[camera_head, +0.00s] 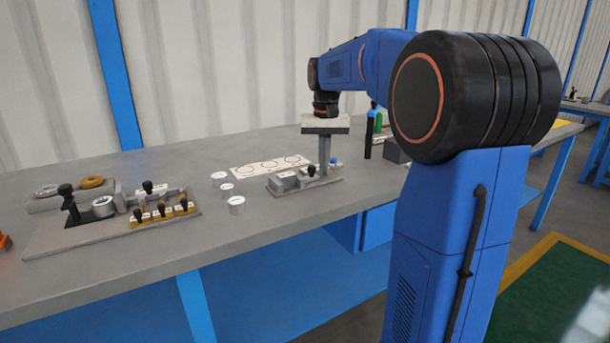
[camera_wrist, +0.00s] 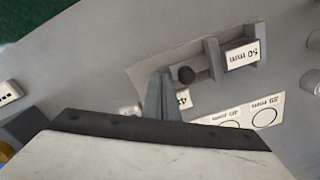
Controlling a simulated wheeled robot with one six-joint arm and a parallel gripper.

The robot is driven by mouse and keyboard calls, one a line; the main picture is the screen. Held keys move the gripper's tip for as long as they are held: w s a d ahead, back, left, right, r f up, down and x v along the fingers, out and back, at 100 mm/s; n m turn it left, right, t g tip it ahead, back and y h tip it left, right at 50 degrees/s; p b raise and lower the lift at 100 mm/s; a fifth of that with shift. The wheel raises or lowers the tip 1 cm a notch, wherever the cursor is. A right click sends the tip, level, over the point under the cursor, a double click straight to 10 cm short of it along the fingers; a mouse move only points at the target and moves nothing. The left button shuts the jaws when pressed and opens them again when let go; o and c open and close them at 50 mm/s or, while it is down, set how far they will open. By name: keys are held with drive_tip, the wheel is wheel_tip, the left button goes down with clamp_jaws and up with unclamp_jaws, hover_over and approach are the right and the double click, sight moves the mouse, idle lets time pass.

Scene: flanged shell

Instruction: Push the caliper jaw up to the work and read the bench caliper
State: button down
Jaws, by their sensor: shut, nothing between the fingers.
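The bench caliper (camera_head: 325,184) is a low grey fixture on the bench, with upright jaws and a black knob (camera_head: 311,170). The knob also shows in the wrist view (camera_wrist: 186,74), beside an upright grey jaw plate (camera_wrist: 213,59). A grey block with a label reading "50 mm" (camera_wrist: 241,54) sits on the far side of that plate from the knob. I cannot tell whether plate and block touch. My gripper (camera_head: 324,172) points down, shut and empty, just right of the knob in the head view. Its fingers (camera_wrist: 161,80) hide part of the base and a small label (camera_wrist: 183,97).
A white card with printed circles (camera_head: 270,166) lies behind the caliper. Several silver cylinders (camera_head: 237,205) stand to its left. A fixture board with black knobs (camera_head: 110,225) is farther left.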

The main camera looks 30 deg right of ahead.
wheel_tip(320, 180, up, 7)
idle(1.2)
idle(0.4)
